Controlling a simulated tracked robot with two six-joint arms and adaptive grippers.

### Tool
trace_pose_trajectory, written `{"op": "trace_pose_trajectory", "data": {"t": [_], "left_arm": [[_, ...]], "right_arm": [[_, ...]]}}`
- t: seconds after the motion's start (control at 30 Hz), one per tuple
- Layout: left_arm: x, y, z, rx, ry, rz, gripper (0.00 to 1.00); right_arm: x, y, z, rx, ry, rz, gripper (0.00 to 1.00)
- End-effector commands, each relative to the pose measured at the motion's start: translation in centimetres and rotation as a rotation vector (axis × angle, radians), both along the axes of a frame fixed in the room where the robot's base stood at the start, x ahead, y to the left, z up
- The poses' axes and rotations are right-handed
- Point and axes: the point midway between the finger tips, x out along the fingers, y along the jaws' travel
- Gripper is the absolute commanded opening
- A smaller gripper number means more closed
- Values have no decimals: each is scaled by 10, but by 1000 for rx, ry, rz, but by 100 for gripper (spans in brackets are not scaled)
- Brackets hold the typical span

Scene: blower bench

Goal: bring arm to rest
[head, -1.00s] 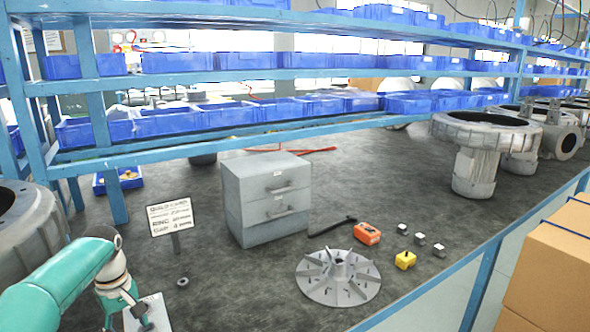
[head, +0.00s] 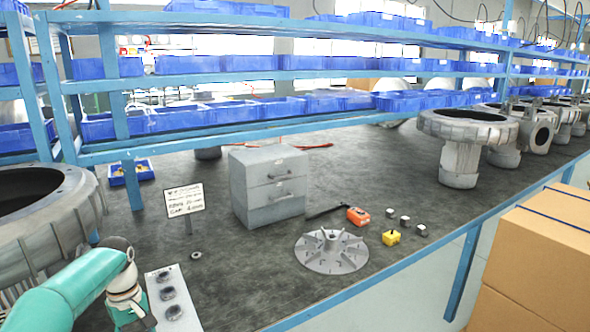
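My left arm (head: 75,292), teal with a grey-white joint, comes in from the lower left. Its wrist reaches the bottom edge, and I cannot see the fingers of my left gripper. Just right of the wrist is a pale plate (head: 188,318) with dark round rings on it. My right arm and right gripper are not in view.
A grey drawer cabinet (head: 253,205) stands mid-bench beside a sign (head: 184,199). A finned disc (head: 331,252), an orange box (head: 358,216), a yellow block (head: 391,237) and small metal cubes lie to the right. Cardboard boxes (head: 535,260) stand at the right.

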Motion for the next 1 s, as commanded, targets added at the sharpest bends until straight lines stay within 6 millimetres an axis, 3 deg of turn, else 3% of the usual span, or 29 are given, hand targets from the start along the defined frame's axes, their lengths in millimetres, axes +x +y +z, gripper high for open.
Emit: {"op": "trace_pose_trajectory", "data": {"t": [0.27, 0.47, 0.57, 0.73, 0.9, 1.0], "left_arm": [[-36, -33, -56, -61, 141, -62, 60], [-74, -75, -114, -140, 211, -158, 60], [-107, -108, -152, -208, 235, -234, 60], [-186, -170, -208, -344, 223, -368, 60], [-269, -217, -235, -437, 138, -481, 60], [-300, -231, -240, -445, 52, -539, 60]], "right_arm": [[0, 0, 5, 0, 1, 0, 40], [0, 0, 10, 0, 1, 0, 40], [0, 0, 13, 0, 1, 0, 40], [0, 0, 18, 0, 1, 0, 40], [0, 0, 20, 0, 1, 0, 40], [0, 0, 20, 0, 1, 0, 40]]}}
